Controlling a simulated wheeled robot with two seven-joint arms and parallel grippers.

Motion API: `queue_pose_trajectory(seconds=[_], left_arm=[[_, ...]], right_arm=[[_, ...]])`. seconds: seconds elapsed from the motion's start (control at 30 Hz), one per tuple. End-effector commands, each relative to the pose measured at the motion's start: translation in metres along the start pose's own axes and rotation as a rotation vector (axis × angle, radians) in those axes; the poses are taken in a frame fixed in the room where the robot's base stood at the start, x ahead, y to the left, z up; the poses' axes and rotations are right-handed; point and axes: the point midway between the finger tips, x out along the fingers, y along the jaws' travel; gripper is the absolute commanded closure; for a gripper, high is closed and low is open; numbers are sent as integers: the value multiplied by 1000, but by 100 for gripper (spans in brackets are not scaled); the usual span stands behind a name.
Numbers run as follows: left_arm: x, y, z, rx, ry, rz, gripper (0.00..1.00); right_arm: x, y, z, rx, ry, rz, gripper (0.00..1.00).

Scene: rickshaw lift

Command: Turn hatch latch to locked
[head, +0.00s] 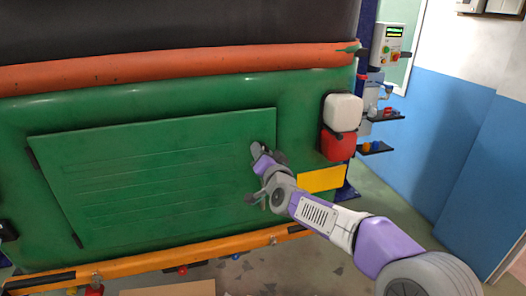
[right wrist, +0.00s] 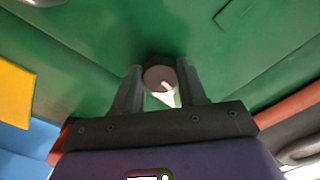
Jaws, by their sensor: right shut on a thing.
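The green hatch (head: 150,185) is a flat panel on the rear of the rickshaw and looks closed. My right gripper (head: 257,149) is at the hatch's upper right part, reaching in from the lower right. In the right wrist view, its two dark fingers (right wrist: 160,88) are shut on a round grey latch knob (right wrist: 159,75), one finger on each side. A pale mark shows on the knob's face. In the head view the gripper hides most of the latch, and I cannot tell whether it is locked. My left gripper is not in view.
A white and red tail lamp (head: 341,128) and a yellow plate (head: 320,179) are right of the hatch. An orange bumper (head: 150,262) runs below it. A control box (head: 388,44) and small shelves stand at the back right. Floor is free at right.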

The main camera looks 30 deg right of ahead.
Motion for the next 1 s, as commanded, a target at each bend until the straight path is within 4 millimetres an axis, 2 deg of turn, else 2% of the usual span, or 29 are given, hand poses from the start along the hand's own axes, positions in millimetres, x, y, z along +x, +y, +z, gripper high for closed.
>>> queue_pose_trajectory(seconds=[0.3,0.8,0.83,1.0], left_arm=[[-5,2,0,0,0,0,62],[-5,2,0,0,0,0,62],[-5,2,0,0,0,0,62],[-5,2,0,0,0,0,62]], right_arm=[[0,0,-1,-107,1,0,89],[0,0,0,-127,1,0,89],[0,0,0,-127,1,0,57],[0,0,0,-126,1,0,33]])
